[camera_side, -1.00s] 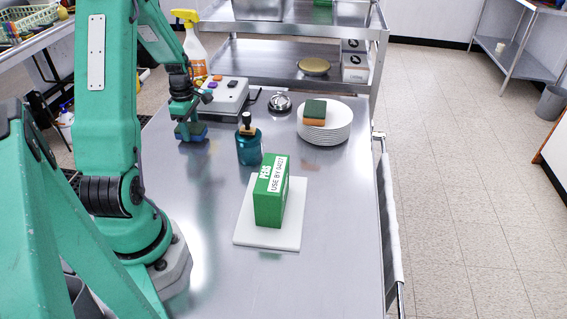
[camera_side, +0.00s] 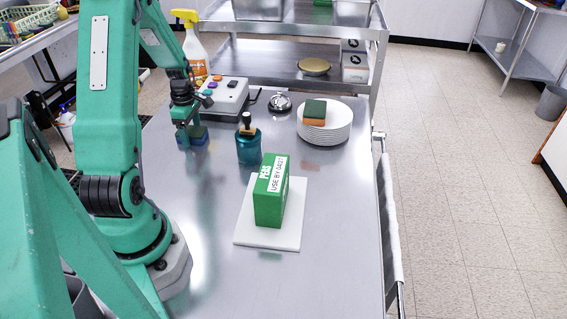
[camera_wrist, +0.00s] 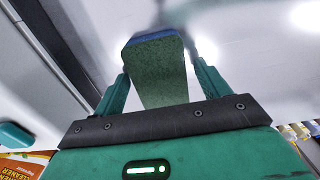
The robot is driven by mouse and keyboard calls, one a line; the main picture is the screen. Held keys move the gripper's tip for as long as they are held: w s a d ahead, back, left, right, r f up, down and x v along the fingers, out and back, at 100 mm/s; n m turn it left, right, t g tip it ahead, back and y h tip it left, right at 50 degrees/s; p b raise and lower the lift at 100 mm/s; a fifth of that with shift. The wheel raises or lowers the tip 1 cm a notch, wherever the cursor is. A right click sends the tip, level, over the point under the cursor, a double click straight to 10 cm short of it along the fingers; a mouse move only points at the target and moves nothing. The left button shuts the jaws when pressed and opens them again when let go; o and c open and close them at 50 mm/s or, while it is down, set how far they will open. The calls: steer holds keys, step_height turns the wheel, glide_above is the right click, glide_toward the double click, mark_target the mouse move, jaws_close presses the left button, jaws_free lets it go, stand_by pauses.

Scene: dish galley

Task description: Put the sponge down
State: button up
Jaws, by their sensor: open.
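A sponge with a green top and a blue lower layer (camera_side: 201,134) is at the far left of the steel table, low at its surface. My gripper (camera_side: 189,132) is down around it with the jaws open. In the wrist view the sponge (camera_wrist: 158,72) lies between the two fingers of my gripper (camera_wrist: 160,78), with a gap visible at its right side. Whether its left side touches a finger is hard to tell. Its underside is hidden.
A teal bottle (camera_side: 249,144) stands close to the right of my gripper. A grey button box (camera_side: 224,95) and spray bottle (camera_side: 195,50) are behind. A green PEAS box (camera_side: 270,196) stands on a white board (camera_side: 250,232). Plates (camera_side: 325,130) carry another sponge (camera_side: 315,111), green and orange.

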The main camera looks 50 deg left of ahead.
mark_target(191, 131)
step_height(191, 131, up, 12)
steer(key=shift+r, duration=0.2)
stand_by(0.6)
stand_by(0.5)
